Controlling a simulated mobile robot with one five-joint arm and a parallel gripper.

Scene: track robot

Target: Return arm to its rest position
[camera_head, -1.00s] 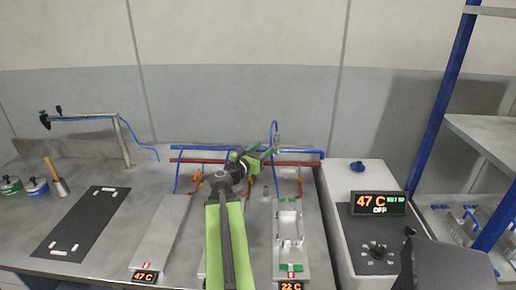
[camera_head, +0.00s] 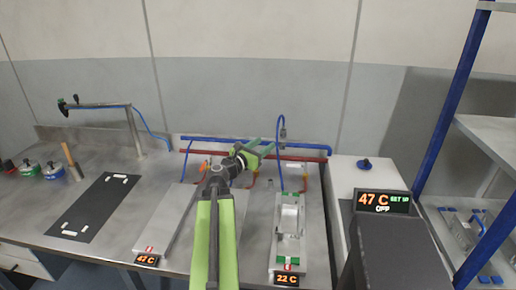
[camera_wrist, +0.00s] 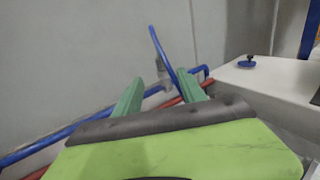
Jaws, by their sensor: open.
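My arm, green and dark grey, rises over the middle of the bench (camera_head: 100,165) in the head view. My gripper (camera_head: 264,147) is at its far end, near the red and blue pipes along the wall. In the wrist view my gripper (camera_wrist: 160,88) shows two green fingers spread apart with nothing between them. The fingers point toward the grey wall. A curved blue tube (camera_wrist: 162,45) stands beyond them.
A plate (camera_head: 165,220) reading 47 C lies left of my arm; another plate (camera_head: 288,262) reading 22 C, with a metal fixture, lies right. A control box (camera_head: 383,202) stands further right. A black mat (camera_head: 92,207), jars (camera_head: 53,171) and a brush-like tool (camera_head: 71,160) lie left.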

